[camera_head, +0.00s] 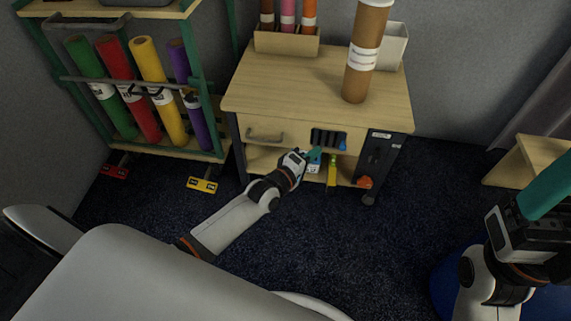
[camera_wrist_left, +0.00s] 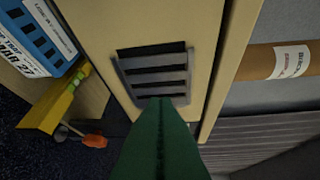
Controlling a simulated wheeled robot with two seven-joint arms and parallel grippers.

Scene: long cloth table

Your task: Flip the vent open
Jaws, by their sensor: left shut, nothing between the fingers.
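The vent (camera_head: 328,137) is a dark slatted panel in the front of the wooden cabinet, right of the drawer handle. In the left wrist view, the vent (camera_wrist_left: 153,75) shows a grey frame with black gaps between slats and a wider black gap along its upper edge in that picture. My left gripper (camera_head: 314,153) is shut and empty, with its green fingertips (camera_wrist_left: 160,103) at the vent's near edge. I cannot tell whether they touch it. My right gripper (camera_head: 548,189) is at the right edge, its fingers cut off by the picture, far from the vent.
A brown cardboard tube (camera_head: 368,50) stands on the cabinet top (camera_head: 290,85). A blue-and-white box (camera_wrist_left: 38,38) and a yellow tool (camera_head: 332,172) are below the vent. A rack of coloured rolls (camera_head: 115,90) stands left. Dark carpet (camera_head: 400,190) lies clear right of the cabinet.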

